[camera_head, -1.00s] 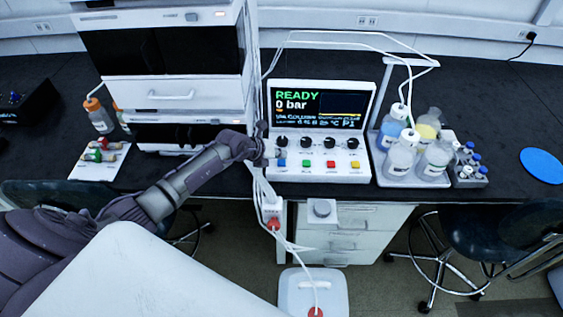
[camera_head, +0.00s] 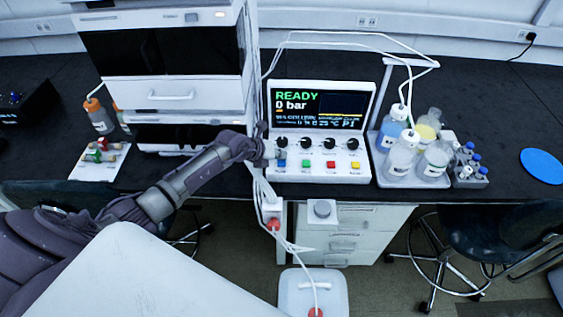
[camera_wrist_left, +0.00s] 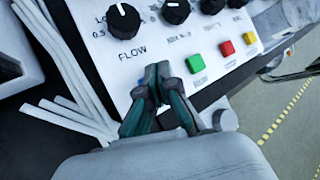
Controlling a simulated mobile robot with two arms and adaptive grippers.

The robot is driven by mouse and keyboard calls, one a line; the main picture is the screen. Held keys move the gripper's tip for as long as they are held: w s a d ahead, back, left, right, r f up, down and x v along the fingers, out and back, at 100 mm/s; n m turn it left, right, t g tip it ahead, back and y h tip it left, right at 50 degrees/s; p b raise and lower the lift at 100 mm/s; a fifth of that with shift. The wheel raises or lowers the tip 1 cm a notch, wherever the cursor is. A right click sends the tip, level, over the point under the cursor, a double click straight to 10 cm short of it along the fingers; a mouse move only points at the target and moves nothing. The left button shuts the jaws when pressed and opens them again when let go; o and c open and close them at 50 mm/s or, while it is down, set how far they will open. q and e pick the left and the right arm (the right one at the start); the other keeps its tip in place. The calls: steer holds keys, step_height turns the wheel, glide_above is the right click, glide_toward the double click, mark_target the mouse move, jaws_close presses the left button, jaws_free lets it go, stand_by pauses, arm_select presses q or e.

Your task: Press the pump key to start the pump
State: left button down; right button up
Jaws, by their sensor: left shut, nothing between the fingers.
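The control unit (camera_head: 372,172) has a lit screen (camera_head: 318,104) reading READY and 0 bar. Below it are a row of black knobs and a row of coloured keys. The blue key (camera_head: 282,163) is leftmost, followed by green (camera_head: 306,163), red (camera_head: 330,164) and yellow (camera_head: 355,165). My left gripper (camera_head: 270,152) is shut and empty at the panel's left end, close to the blue key. In the left wrist view its fingertips (camera_wrist_left: 158,72) lie below the FLOW label and cover the blue key's place; contact cannot be told. The green key (camera_wrist_left: 197,64) shows beside them.
A tall instrument stack (camera_head: 165,60) stands left of the panel, with white tubes beside it. A tray (camera_head: 430,181) of bottles stands to the right, with small vials beyond. A white waste can (camera_head: 290,295) is on the floor. Bench in front is narrow.

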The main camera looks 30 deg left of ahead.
mark_target(280, 163)
arm_select(q)
steer(key=shift+f, duration=0.45)
steer(key=shift+f+b, duration=0.5)
stand_by(0.6)
steer(key=shift+r+p, duration=0.95)
steer(key=shift+p, duration=0.15)
step_height(280, 163, up, 5)
steer(key=p, duration=0.5)
stand_by(0.6)
